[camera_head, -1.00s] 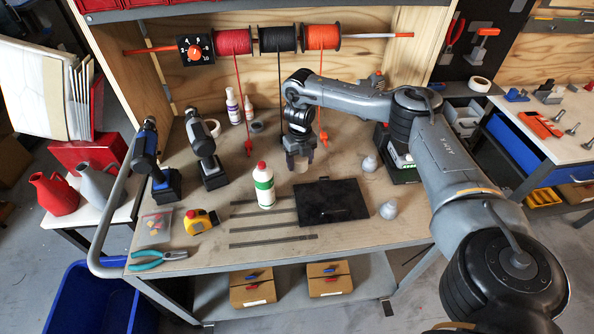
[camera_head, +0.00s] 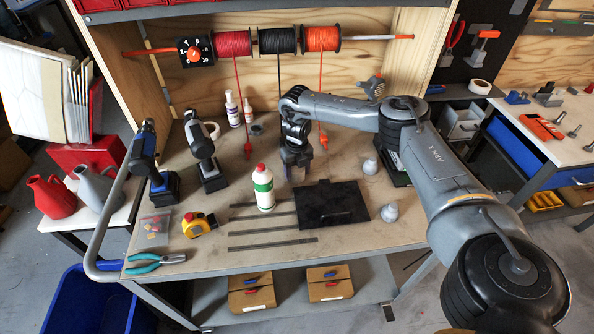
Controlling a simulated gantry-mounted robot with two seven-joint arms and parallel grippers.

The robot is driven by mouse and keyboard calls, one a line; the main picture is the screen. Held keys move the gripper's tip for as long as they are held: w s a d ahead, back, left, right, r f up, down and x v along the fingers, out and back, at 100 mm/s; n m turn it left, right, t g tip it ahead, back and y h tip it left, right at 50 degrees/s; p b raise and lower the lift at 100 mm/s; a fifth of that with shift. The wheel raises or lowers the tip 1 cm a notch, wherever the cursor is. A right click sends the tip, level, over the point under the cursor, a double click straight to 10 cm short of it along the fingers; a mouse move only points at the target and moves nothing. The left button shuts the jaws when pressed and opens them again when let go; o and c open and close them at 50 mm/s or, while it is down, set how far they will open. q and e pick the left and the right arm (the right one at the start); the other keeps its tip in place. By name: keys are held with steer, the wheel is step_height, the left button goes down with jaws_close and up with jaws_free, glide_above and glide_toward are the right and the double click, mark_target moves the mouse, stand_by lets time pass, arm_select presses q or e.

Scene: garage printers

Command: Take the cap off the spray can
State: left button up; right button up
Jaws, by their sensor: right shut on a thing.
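My right gripper (camera_head: 297,176) points down over the middle of the workbench (camera_head: 345,238), behind the black flat case. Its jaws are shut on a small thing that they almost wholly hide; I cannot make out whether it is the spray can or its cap. A white bottle with a green label and a red cap (camera_head: 263,188) stands upright just left of and in front of the gripper, apart from it. I cannot pick out the spray can for sure. My left gripper is not in view.
A black flat case (camera_head: 332,205) lies in front of the gripper. Two drills (camera_head: 207,160) (camera_head: 152,168), a yellow tape measure (camera_head: 200,223) and pliers (camera_head: 155,262) are on the left. Two small bottles (camera_head: 233,109) (camera_head: 248,110) stand behind.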

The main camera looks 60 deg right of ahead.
steer(key=o, duration=1.1)
steer(key=shift+f, duration=0.15)
